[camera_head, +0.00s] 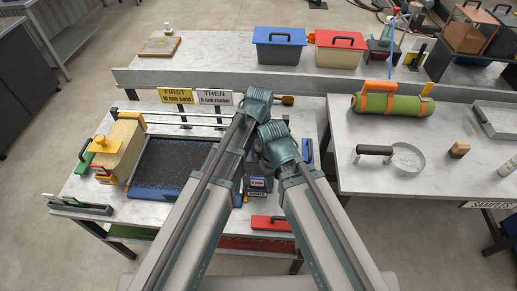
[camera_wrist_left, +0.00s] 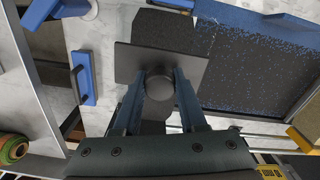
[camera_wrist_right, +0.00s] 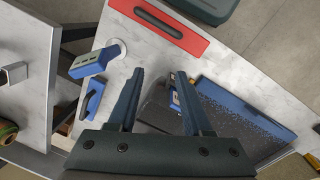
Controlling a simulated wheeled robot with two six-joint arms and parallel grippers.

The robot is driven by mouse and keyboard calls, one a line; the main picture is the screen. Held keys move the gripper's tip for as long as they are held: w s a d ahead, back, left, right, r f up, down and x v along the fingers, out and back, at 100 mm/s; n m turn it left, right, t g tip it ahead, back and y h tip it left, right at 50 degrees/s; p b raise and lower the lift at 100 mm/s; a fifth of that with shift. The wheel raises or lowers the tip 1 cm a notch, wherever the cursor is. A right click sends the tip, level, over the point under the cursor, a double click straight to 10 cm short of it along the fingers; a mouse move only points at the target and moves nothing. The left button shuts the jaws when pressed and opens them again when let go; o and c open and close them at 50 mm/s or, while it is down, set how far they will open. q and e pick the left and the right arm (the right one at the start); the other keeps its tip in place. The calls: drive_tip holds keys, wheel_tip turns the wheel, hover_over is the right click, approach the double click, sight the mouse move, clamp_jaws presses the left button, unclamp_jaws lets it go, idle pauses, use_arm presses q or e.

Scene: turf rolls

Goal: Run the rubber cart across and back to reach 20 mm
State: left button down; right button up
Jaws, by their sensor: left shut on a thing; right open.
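The tray bed (camera_head: 175,163) on the near table is dark with blue specks and has a blue near edge; it also shows in the left wrist view (camera_wrist_left: 262,60). My left gripper (camera_wrist_left: 162,78) is shut on a round dark knob (camera_wrist_left: 160,88) on a square black plate (camera_wrist_left: 128,62), which I take for the rubber cart, beside the bed. In the head view my arms hide most of it; a small "rubber" label (camera_head: 257,190) shows between them. My right gripper (camera_wrist_right: 160,76) is open and empty above the table; a dark body (camera_wrist_right: 158,112) lies beyond its fingers.
A tan cart with a yellow knob (camera_head: 116,150) stands left of the bed. Two signs (camera_head: 194,97) stand behind. A red handled tool (camera_head: 271,222) and a blue handled block (camera_wrist_right: 92,97) lie nearby. The right table holds a green roll (camera_head: 393,105) and a round pan (camera_head: 408,159).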

use_arm(q)
drive_tip(key=shift+d, duration=0.2)
drive_tip(key=c, duration=0.9)
unclamp_jaws()
drive_tip(key=o, duration=0.4)
drive_tip(key=shift+d, duration=0.15)
drive_tip(key=shift+o, duration=0.2)
drive_tip(key=shift+r+p, duration=0.75)
wheel_tip(320, 180, up, 12)
drive_tip(key=p, duration=1.2)
drive_tip(key=shift+r, duration=0.15)
